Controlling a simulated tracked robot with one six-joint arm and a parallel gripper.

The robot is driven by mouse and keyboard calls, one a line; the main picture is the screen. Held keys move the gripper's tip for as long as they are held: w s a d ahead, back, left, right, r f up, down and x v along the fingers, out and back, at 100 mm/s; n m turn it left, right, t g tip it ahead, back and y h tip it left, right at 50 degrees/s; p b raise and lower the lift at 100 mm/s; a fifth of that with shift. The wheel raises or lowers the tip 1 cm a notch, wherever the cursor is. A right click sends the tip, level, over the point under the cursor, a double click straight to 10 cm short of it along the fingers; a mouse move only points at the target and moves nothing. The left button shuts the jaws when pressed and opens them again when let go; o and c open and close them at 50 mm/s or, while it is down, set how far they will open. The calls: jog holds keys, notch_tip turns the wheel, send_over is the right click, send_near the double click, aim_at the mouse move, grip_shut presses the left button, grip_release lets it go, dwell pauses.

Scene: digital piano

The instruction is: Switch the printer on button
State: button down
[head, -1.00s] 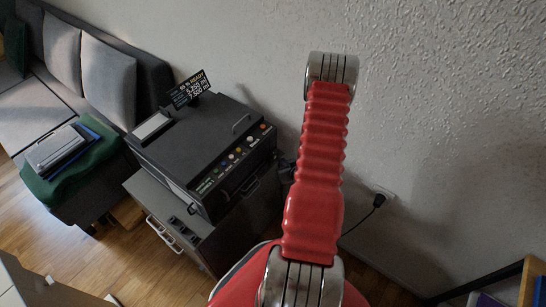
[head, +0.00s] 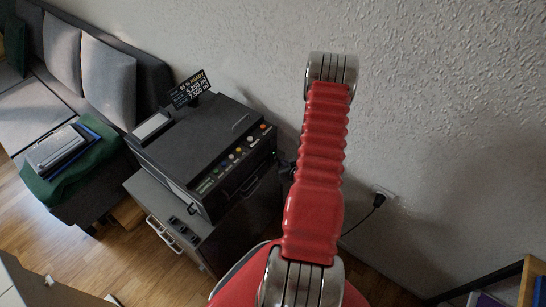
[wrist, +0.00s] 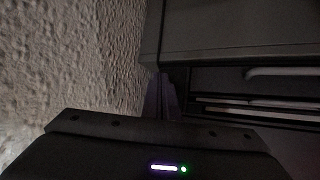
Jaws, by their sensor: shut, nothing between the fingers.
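The printer (head: 190,140) is a dark grey box on a low cabinet, left of my red arm in the head view. A row of small coloured buttons (head: 238,150) runs along its sloped front edge, with an orange one at the right end. Its small raised display (head: 188,90) is lit and reads READY. My gripper (wrist: 163,97) shows in the wrist view as a dark, dim shape with its fingers together and empty. A dark surface, likely the printer's side, lies ahead and to the right. In the head view my arm mostly hides the gripper. No button shows in the wrist view.
A textured wall (head: 430,100) stands behind the printer and fills the left of the wrist view. A plugged cable (head: 378,200) hangs from a wall socket at right.

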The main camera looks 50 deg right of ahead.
jog(key=shift+w, duration=0.15)
jog(key=shift+w, duration=0.25)
jog(key=shift+w, duration=0.3)
dwell(0.9)
jog(key=shift+s, duration=1)
jog(key=shift+s+d, duration=0.15)
jog(key=shift+s, duration=1.1)
jog(key=shift+s+d, duration=0.1)
jog(key=shift+s, duration=1.15)
